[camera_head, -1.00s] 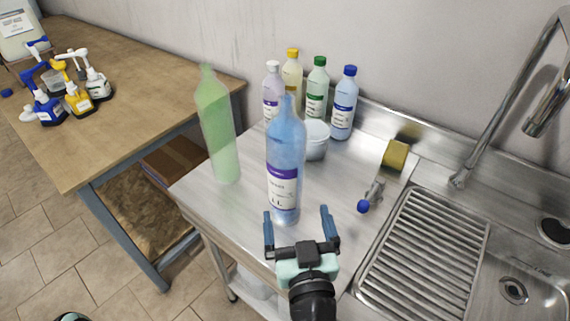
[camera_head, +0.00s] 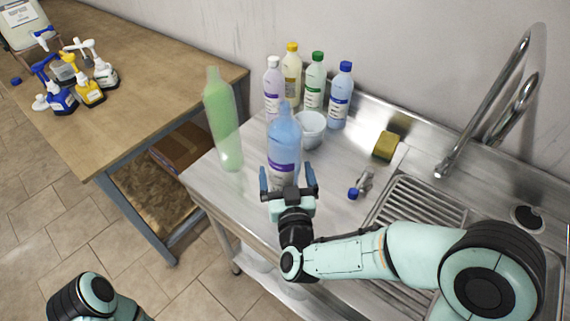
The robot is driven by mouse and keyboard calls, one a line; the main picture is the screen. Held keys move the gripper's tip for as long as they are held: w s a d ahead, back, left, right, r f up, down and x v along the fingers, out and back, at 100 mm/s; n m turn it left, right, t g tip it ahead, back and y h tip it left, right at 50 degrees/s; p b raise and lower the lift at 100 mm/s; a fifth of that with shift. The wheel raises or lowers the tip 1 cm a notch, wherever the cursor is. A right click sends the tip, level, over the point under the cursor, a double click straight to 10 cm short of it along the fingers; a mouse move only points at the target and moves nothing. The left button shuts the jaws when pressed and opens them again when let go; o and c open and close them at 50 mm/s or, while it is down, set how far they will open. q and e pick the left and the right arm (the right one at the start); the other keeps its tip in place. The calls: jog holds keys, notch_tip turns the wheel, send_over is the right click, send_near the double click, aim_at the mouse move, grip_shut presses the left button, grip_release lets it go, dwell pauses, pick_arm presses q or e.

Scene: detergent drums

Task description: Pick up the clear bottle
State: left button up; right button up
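A see-through blue bottle (camera_head: 284,138) with a white and purple label stands upright near the front of the steel counter. A see-through green bottle (camera_head: 223,120) stands to its left. My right gripper (camera_head: 288,180) is open in front of the blue bottle's lower part. One finger shows on each side of the bottle; I cannot tell whether they touch it. The gripper hides the bottle's base. My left gripper is out of view; only part of my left arm shows at the lower left.
Behind stand several capped bottles (camera_head: 314,84) and a white tub (camera_head: 311,130). To the right are a yellow sponge (camera_head: 386,146), a small blue-capped item (camera_head: 361,186) and the sink with its tap (camera_head: 478,105). A wooden table (camera_head: 150,85) with spray bottles is at the left.

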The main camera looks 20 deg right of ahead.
jog(key=shift+w+d, duration=0.15)
jog(key=shift+w, duration=1.35)
jog(key=c, duration=0.9)
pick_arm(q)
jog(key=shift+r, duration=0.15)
pick_arm(e)
jog(key=shift+r, duration=0.1)
